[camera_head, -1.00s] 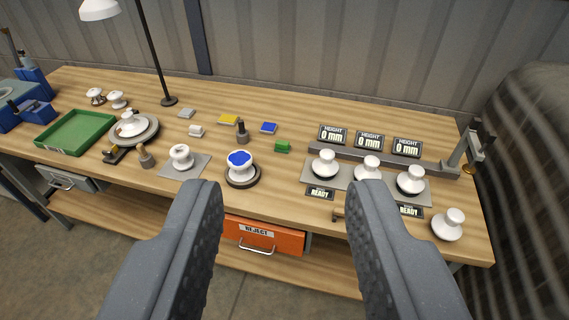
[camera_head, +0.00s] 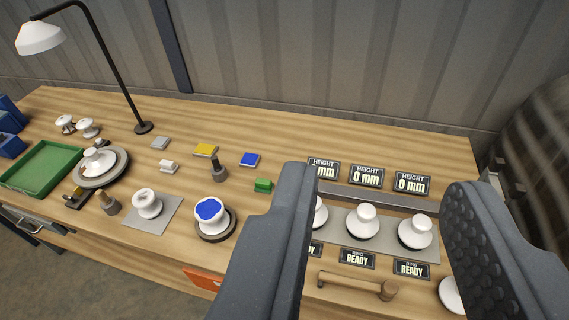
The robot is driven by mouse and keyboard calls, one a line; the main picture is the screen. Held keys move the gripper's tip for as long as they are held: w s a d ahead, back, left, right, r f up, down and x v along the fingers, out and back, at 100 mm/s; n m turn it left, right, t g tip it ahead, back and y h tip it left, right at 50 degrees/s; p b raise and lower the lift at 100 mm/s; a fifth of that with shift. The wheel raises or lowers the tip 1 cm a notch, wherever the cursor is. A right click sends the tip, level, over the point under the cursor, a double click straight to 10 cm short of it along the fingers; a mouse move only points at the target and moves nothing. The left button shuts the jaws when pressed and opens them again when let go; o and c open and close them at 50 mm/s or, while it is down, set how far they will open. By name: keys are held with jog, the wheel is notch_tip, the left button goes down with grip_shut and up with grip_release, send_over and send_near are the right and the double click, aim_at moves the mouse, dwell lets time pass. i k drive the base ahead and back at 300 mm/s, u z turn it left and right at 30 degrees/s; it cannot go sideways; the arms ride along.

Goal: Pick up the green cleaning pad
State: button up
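The green cleaning pad (camera_head: 263,185) is a small green block lying on the wooden bench, right of the dark-grey upright tool and in front of the blue pad. It shows just left of my gripper's left finger. My gripper (camera_head: 382,185) is open and empty. Its two dark fingers are wide apart, with the insulator row and height displays seen between them. The pad is outside the gap and appears apart from the fingers.
A blue pad (camera_head: 250,159) and a yellow pad (camera_head: 205,150) lie behind the green one. A blue-topped white insulator (camera_head: 209,213) stands front left. Height displays (camera_head: 366,176) and white insulators (camera_head: 362,222) stand to the right. A wooden-handled tool (camera_head: 357,287) lies in front.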

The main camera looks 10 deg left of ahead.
aim_at(264, 186)
jog(key=u, duration=0.25)
jog(key=i, duration=1.2)
jog(key=u, duration=0.75)
